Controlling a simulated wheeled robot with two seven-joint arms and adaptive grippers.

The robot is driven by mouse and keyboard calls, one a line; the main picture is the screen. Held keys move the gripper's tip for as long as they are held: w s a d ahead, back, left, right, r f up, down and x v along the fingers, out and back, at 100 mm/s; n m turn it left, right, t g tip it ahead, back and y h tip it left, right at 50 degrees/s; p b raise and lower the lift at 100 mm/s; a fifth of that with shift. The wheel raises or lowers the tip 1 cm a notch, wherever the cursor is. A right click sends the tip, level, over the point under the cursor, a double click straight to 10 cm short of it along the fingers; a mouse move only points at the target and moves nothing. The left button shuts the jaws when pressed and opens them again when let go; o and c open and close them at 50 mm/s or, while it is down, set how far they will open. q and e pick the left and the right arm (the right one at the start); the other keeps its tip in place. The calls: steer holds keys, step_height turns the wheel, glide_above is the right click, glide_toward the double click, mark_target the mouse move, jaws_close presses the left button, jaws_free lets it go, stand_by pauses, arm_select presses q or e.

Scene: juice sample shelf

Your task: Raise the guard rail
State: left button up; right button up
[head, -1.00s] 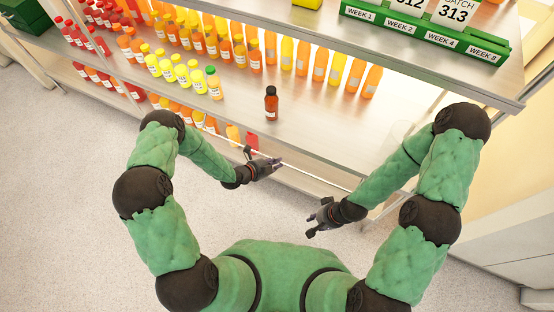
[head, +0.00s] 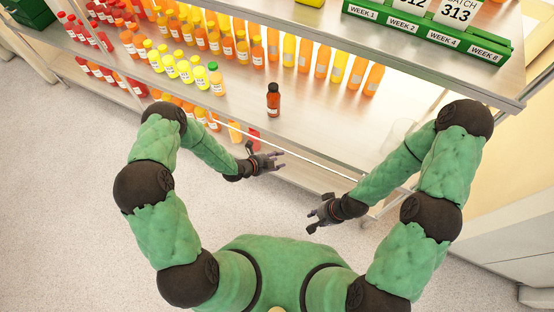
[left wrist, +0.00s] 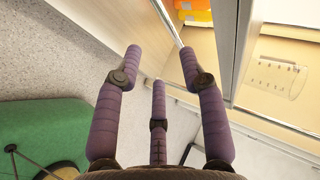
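The guard rail (head: 318,162) is a thin pale rod running along the front of the shelf, low at its edge. In the left wrist view the rail (left wrist: 168,22) runs down behind the tip of the right finger. My left gripper (head: 272,158) is at the shelf front beside the rail. In the left wrist view its purple fingers (left wrist: 160,65) are spread apart with nothing between them; contact with the rail cannot be told. My right gripper (head: 313,214) hangs in front of the shelf at the lower right, apart from the rail, its fingers spread and empty.
A dark brown-red bottle (head: 273,100) stands alone near the shelf's front. Rows of red, orange and yellow bottles (head: 185,70) fill the left and back. A green week rack (head: 430,38) sits on the upper shelf.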

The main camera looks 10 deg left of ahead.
arm_select(q)
steer(key=shift+a, duration=0.1)
steer(key=v, duration=1.2)
